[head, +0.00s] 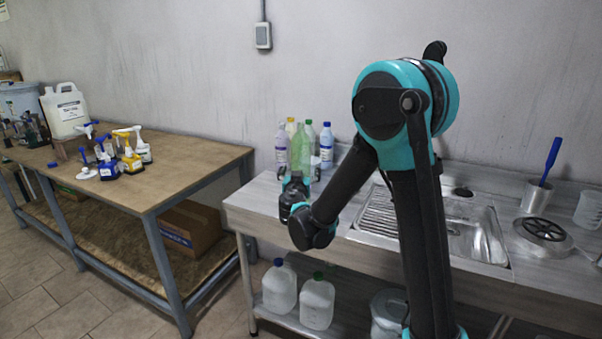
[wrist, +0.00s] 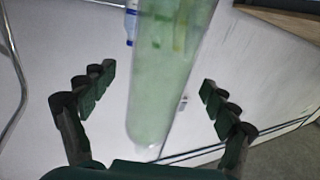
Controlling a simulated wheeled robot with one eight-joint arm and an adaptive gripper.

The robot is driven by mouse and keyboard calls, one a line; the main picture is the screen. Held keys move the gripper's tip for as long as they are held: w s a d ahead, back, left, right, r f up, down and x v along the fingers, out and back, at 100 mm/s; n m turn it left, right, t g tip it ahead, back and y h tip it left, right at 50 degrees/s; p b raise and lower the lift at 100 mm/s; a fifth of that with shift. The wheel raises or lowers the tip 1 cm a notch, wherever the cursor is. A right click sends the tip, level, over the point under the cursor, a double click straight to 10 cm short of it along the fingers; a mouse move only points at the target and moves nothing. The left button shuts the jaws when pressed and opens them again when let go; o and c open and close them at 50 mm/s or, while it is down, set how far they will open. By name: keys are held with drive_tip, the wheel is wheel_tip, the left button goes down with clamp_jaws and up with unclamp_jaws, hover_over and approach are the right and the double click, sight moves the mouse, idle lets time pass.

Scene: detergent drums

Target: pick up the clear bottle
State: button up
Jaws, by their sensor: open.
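A see-through, green-tinted bottle (head: 300,151) stands in a group of bottles at the back left of the metal counter. In the wrist view a large translucent greenish bottle (wrist: 165,85) fills the middle, its top cut off by the frame. My gripper (wrist: 157,79) is open, with one finger on each side of this bottle and a visible gap on both sides. In the head view my gripper (head: 295,180) is in front of the bottles and hides their lower parts. A clear bottle with a pale cap (head: 281,146) stands just left of the green-tinted one.
A white bottle with a blue cap (head: 326,146) stands close on the right, with others behind. The sink (head: 455,230) lies to the right. A wooden workbench (head: 150,190) with spray bottles is at the left. White jugs (head: 317,302) stand on the shelf below.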

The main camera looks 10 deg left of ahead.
drive_tip(key=w, duration=0.3)
drive_tip(key=c, duration=1.2)
drive_tip(key=shift+r, duration=0.1)
drive_tip(key=shift+c, duration=0.2)
